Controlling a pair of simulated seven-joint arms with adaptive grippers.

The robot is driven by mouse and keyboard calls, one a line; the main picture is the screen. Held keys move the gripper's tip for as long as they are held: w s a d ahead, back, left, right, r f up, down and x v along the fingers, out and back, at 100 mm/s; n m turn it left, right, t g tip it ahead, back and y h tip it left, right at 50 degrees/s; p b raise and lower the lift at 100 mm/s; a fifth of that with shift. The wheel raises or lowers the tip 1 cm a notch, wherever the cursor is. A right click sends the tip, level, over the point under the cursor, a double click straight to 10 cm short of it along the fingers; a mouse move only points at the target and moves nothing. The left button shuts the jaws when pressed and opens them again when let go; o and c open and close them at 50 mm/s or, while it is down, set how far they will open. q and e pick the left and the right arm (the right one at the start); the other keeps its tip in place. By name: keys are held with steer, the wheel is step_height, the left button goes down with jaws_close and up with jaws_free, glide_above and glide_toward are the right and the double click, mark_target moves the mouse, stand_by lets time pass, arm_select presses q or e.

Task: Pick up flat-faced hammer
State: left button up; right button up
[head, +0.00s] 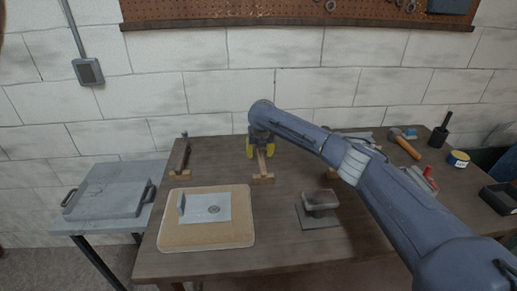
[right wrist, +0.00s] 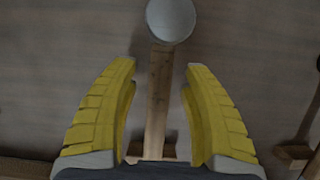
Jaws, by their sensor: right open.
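A hammer with a light wooden handle (head: 263,166) rests on a small wooden block (head: 263,179) at the middle of the bench. In the right wrist view its handle (right wrist: 158,100) runs up between the fingers to a round, grey, flat-looking head (right wrist: 171,20). My right gripper (head: 260,151) is over this hammer. It also shows in the right wrist view (right wrist: 161,85), with yellow fingers open on either side of the handle and a gap on both sides. The head is beyond the fingertips. In the head view the arm hides the hammer's head. My left gripper is not in view.
Another hammer-like tool (head: 182,155) rests on a block at the left. A tan board (head: 205,240) and a grey block on a plate (head: 320,203) lie in front. A wooden-handled tool (head: 405,146) and a black bin (head: 498,198) are at the right. A brick wall stands behind.

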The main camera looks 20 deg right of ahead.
steer(key=shift+f, duration=0.25)
stand_by(0.5)
jaws_close()
steer(key=shift+r, duration=0.1)
